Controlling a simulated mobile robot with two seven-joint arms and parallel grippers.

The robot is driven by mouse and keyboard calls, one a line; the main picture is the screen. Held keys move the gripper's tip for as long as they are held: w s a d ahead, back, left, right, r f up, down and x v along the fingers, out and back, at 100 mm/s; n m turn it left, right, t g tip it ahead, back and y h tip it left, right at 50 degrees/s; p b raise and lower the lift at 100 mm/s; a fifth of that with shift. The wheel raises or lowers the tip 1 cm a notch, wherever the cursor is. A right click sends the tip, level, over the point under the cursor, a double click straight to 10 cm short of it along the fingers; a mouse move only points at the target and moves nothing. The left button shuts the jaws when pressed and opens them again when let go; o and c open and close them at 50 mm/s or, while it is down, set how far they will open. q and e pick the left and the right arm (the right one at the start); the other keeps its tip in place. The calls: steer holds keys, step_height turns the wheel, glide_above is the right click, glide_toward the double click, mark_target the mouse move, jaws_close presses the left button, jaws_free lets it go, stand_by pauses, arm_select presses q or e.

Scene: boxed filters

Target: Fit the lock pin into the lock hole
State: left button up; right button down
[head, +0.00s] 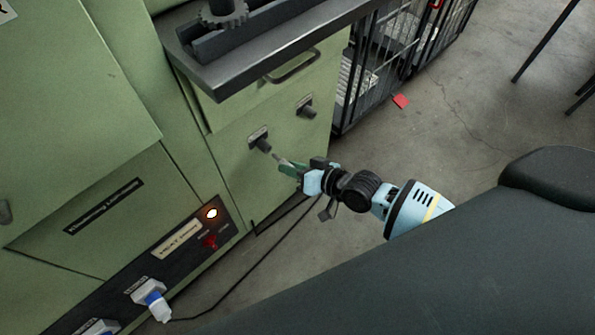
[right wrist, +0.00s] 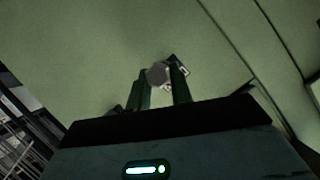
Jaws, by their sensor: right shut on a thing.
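My right gripper (head: 289,165) is shut on the lock pin (head: 276,156), a small grey piece whose tip sticks out from the fingers toward the green cabinet front. A dark lock socket (head: 262,145) with a small pale label juts from that front, just up and left of the pin tip. They look close but apart; the exact gap is hard to judge. In the right wrist view the fingers (right wrist: 161,84) flank a round grey end (right wrist: 157,74), which covers part of a pale label plate (right wrist: 181,66); the hole itself is hidden. My left gripper is not in view.
A second dark socket (head: 306,109) sits up and right on the same front, below a drawer handle (head: 293,66). A dark metal ledge (head: 270,40) overhangs above. A wire cage (head: 375,70) stands behind right; the floor (head: 460,110) is mostly clear.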

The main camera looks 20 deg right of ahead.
mark_target(277, 156)
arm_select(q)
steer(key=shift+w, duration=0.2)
arm_select(e)
steer(key=shift+w, duration=0.15)
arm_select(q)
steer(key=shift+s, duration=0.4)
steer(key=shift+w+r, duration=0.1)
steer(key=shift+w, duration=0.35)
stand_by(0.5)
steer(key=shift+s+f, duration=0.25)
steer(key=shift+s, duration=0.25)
arm_select(e)
steer(key=shift+w+a, duration=0.2)
steer(key=shift+w, duration=0.2)
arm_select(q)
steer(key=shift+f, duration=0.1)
arm_select(e)
steer(key=shift+w+a, duration=0.1)
steer(key=shift+w, duration=0.15)
arm_select(q)
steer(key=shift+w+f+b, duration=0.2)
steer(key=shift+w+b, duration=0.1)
steer(key=shift+b, duration=0.15)
arm_select(e)
steer(key=shift+w+a, duration=0.2)
steer(key=shift+w, duration=0.3)
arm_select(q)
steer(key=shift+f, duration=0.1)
arm_select(e)
steer(key=shift+w, duration=0.15)
